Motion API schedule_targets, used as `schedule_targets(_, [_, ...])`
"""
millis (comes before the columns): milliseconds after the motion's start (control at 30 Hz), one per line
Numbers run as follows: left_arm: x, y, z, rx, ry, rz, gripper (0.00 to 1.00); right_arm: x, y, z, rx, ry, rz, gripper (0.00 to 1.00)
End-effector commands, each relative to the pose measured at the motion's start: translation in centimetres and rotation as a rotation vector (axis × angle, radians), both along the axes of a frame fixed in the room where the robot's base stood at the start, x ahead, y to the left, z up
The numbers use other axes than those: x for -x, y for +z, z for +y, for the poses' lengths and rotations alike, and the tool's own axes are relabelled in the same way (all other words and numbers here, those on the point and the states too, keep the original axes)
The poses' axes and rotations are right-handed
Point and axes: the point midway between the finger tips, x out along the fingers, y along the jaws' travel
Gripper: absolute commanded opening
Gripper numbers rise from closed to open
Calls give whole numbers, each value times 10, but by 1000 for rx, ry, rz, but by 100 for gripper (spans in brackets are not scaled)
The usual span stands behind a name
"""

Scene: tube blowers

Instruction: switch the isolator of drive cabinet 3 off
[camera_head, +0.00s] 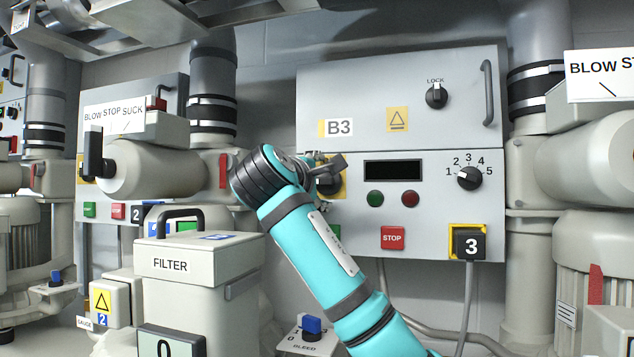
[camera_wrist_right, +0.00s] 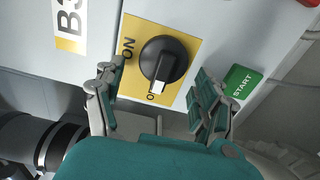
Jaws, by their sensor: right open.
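Drive cabinet 3 (camera_head: 410,85) carries the B3 label and a black 3 tag. Its isolator is a round black knob (camera_wrist_right: 165,60) on a yellow plate (camera_wrist_right: 187,40) in the right wrist view. ON is printed left of the knob. The knob's white mark points down in that view, at a partly covered label beginning with O. My right gripper (camera_wrist_right: 157,76) is open, one finger on each side of the knob, with visible gaps. In the head view my right gripper (camera_head: 328,172) hides most of the isolator. My left gripper is not in view.
A green START button (camera_wrist_right: 242,81) lies close beside the right finger. A red STOP button (camera_head: 393,238) and a five-position dial (camera_head: 470,177) sit on the same cabinet. A FILTER box (camera_head: 195,260) and a blower (camera_head: 150,170) stand left of my right arm.

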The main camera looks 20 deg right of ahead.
Motion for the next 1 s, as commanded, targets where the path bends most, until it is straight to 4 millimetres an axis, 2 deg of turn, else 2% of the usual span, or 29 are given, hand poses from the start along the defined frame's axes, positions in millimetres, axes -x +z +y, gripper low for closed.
schedule_targets(167, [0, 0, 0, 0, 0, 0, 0, 15, 0, 12, 1, 4, -3, 72])
schedule_targets(400, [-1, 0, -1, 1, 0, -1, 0, 58, 0, 41, 1, 5, -3, 72])
schedule_targets(600, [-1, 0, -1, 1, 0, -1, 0, 86, 0, 60, 2, 4, -2, 72])
schedule_targets(800, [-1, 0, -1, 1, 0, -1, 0, 98, 0, 67, 1, 1, -2, 72])
schedule_targets(1000, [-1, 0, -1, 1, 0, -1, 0, 99, 0, 67, 1, 1, 0, 72])
